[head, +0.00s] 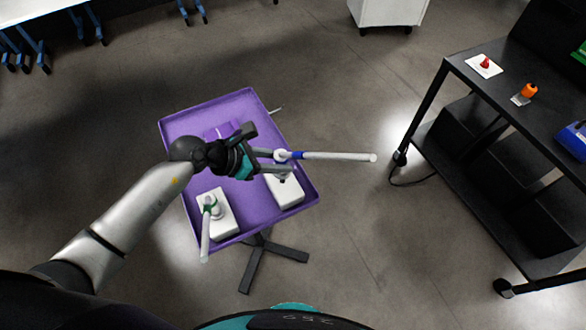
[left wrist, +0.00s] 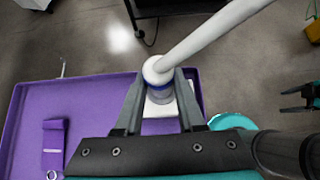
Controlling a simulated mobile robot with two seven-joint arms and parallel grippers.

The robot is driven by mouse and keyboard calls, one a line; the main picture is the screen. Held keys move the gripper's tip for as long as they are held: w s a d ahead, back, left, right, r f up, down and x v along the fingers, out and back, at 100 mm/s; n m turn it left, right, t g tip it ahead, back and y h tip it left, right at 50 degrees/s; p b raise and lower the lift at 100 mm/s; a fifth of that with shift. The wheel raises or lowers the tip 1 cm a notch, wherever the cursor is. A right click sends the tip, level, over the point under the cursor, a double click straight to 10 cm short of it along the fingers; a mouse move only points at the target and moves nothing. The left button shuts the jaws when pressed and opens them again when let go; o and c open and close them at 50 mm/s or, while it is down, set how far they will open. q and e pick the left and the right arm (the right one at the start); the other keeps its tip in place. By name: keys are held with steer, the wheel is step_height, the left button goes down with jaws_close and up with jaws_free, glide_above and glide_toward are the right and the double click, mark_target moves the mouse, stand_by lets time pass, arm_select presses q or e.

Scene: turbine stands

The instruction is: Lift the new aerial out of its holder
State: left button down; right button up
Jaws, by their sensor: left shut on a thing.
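A white aerial (head: 340,156) with a blue band leans out to the right over the tray's edge. My left gripper (head: 283,162) is shut on the aerial's base. The left wrist view shows the gripper's fingers (left wrist: 158,95) on both sides of the blue and white base, with the white rod of the aerial (left wrist: 215,30) slanting up to the right. Its white block holder (head: 288,192) is on the purple tray, just below the gripper. The fingers partly hide it, so I cannot tell whether the base still touches it.
A second white block (head: 226,222) carries a green-banded aerial (head: 205,240) at the tray's near left. The purple tray (head: 185,122) stands on a dark footed stand. A black cart (head: 480,85) with small parts is to the right, across clear floor.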

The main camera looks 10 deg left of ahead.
arm_select(q)
steer(key=s+a, duration=0.4)
steer(key=a, duration=0.2)
steer(key=shift+s+a, duration=0.25)
steer(key=shift+a, duration=0.05)
stand_by(0.3)
